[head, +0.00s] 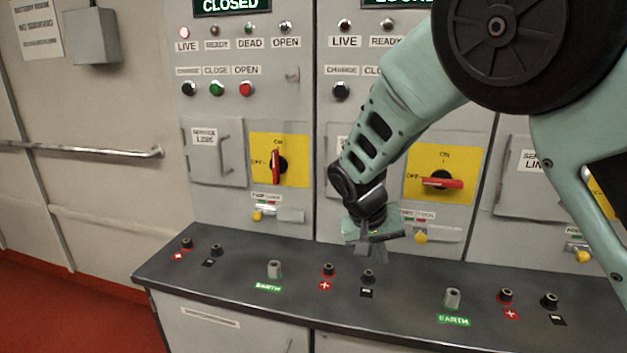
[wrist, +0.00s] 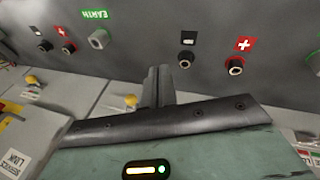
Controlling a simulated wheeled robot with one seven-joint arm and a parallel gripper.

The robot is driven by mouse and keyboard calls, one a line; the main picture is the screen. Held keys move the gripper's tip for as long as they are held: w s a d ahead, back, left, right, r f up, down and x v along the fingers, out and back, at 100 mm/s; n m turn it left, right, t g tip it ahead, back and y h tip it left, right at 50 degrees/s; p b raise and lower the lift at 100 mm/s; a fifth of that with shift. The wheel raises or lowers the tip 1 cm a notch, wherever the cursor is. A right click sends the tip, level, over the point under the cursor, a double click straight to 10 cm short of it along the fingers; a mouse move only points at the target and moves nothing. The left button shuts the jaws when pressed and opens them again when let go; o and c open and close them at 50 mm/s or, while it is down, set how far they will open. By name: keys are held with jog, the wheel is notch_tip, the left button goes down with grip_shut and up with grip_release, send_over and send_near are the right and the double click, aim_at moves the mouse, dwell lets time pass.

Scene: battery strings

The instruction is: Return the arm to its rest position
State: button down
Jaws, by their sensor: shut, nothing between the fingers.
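My arm (head: 410,95) reaches in from the upper right of the head view, pale green with a large dark round joint. My gripper (head: 372,250) hangs in front of the middle cabinet, above the dark ledge. Its fingers are shut and hold nothing. In the wrist view my gripper (wrist: 158,75) shows as two grey fingers together. They point toward the ledge, in the gap between the earth post and a black terminal.
The dark ledge (head: 230,290) carries terminals and earth posts (head: 274,269). Behind it, the left switch (head: 276,167) has an upright red handle; the middle switch (head: 441,183) has a level one. A handrail (head: 80,151) and open red floor (head: 70,310) lie left.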

jog(key=s+a+r+n+g+y, duration=0.1)
jog(key=s+n, duration=0.3)
jog(key=s, duration=1.1)
jog(key=s+a+r+n+g+y, duration=0.1)
jog(key=s+n, duration=0.4)
jog(key=s, duration=1.1)
notch_tip(320, 180, up, 2)
jog(key=a+y, duration=0.1)
jog(key=y, duration=0.1)
jog(key=shift+s+a+r+y, duration=0.15)
jog(key=shift+y, duration=0.15)
